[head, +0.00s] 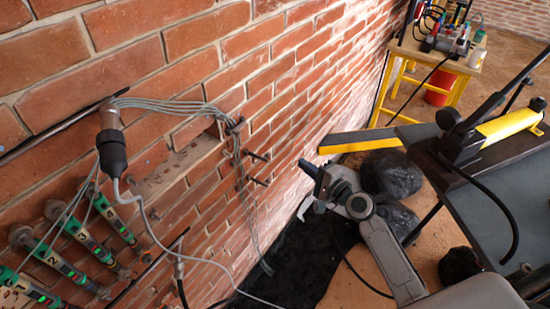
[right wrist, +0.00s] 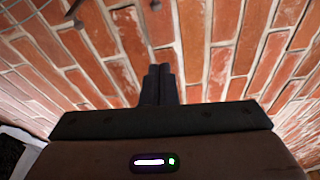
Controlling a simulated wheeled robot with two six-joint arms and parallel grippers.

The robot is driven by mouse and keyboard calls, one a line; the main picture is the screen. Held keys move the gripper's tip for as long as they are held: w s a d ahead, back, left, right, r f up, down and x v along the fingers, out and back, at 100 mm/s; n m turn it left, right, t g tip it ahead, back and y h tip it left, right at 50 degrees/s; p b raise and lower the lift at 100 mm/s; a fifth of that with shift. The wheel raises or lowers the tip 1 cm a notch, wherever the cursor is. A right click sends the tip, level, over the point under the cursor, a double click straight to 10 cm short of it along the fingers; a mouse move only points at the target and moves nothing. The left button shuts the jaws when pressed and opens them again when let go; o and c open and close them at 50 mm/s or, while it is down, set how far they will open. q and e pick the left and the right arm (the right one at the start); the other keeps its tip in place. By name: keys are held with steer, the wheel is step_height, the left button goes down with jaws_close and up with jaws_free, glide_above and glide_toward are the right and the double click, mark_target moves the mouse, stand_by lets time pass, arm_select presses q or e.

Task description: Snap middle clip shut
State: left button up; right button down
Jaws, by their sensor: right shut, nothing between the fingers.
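Several dark pegs or clips stick out of the brick wall in the head view, around a bundle of grey cables (head: 180,105). A middle one (head: 257,156) stands out below the upper one (head: 235,125); whether it is open or shut is too small to tell. My right gripper (head: 309,170) is shut and empty, to the right of these pegs and apart from them. In the right wrist view its closed fingers (right wrist: 158,85) point at bare brick. Dark studs (right wrist: 78,24) and part of a cable show at the upper left there. My left gripper is not in view.
Numbered green gauges (head: 85,235) hang on the wall at lower left, near a black-sleeved sensor (head: 112,150). A yellow hand pump (head: 505,128) stands on a dark table at right. Black bags (head: 393,172) lie on the floor. A yellow-legged bench (head: 440,55) stands behind.

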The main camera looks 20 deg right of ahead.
steer(key=w+a+p, duration=0.4)
steer(key=w+a, duration=0.2)
steer(key=a, duration=0.1)
steer(key=shift+w, duration=0.25)
stand_by(0.4)
steer(key=shift+f, duration=0.1)
steer(key=shift+s+d+p, duration=0.1)
steer(key=shift+p, duration=0.2)
